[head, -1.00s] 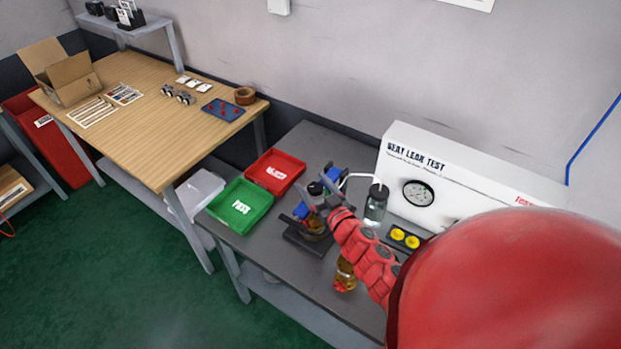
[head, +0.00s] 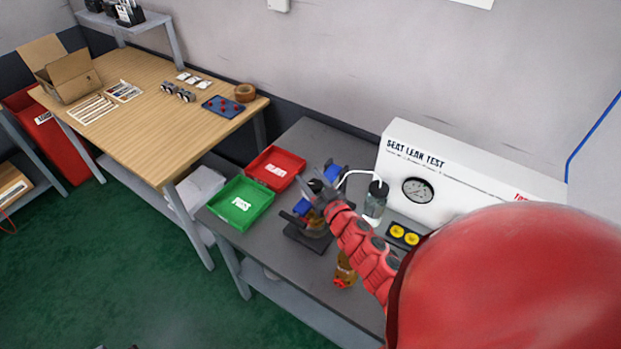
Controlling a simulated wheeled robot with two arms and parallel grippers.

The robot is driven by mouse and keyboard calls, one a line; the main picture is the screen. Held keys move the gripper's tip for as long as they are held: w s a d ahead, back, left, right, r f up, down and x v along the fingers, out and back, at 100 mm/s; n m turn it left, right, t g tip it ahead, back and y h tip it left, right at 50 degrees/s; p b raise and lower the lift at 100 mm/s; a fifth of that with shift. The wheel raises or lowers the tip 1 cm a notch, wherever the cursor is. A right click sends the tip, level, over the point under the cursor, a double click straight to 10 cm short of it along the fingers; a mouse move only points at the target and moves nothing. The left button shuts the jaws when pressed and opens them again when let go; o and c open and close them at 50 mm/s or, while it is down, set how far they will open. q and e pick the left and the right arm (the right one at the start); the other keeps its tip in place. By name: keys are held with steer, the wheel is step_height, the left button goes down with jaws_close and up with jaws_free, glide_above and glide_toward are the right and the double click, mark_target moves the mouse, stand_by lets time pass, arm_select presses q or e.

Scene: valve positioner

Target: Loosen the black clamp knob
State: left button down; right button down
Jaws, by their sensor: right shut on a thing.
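The black clamp knob (head: 315,187) sits on top of the clamp fixture (head: 306,238) on the grey bench. The fixture has blue parts and a dark base and holds a brass-coloured valve body (head: 313,222). My right gripper (head: 318,189) is at the top of the fixture, its dark fingers shut around the knob. The fingers and the red arm hide part of the knob and the fixture's right side. My left gripper is not in view.
A green PASS tray (head: 240,222) and a red tray (head: 262,183) lie left of the fixture. A clear jar (head: 375,203) with a white tube, the white seat leak test panel (head: 425,160) and yellow buttons (head: 404,235) stand right. A brass-coloured part (head: 345,272) sits near the front.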

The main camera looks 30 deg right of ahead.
steer(key=shift+r+n+y+p, duration=0.15)
steer(key=shift+n+y+p, duration=0.25)
steer(key=shift+y+p, duration=0.25)
steer(key=shift+a+n+y+p, duration=0.25)
steer(key=shift+n+y+p, duration=0.4)
steer(key=shift+y, duration=0.4)
steer(key=shift+n+y, duration=0.35)
steer(key=shift+y, duration=0.15)
steer(key=shift+a+n+g+y, duration=0.15)
steer(key=shift+n+g+y, duration=0.2)
steer(key=shift+y, duration=0.25)
steer(key=n+y+b, duration=0.1)
steer(key=n+g+y+b, duration=0.1)
steer(key=y, duration=0.1)
steer(key=shift+s+a+f, duration=0.1)
steer(key=shift+a+f, duration=0.1)
steer(key=shift+f, duration=0.1)
steer(key=n+g+y+b, duration=0.1)
steer(key=n+y+b, duration=0.1)
steer(key=b, duration=0.1)
steer(key=shift+s+a, duration=0.1)
steer(key=shift+a, duration=0.05)
steer(key=shift+a+r+g+y, duration=0.1)
steer(key=shift+r+g+y, duration=0.15)
steer(key=shift+y, duration=0.25)
steer(key=shift+s, duration=0.1)
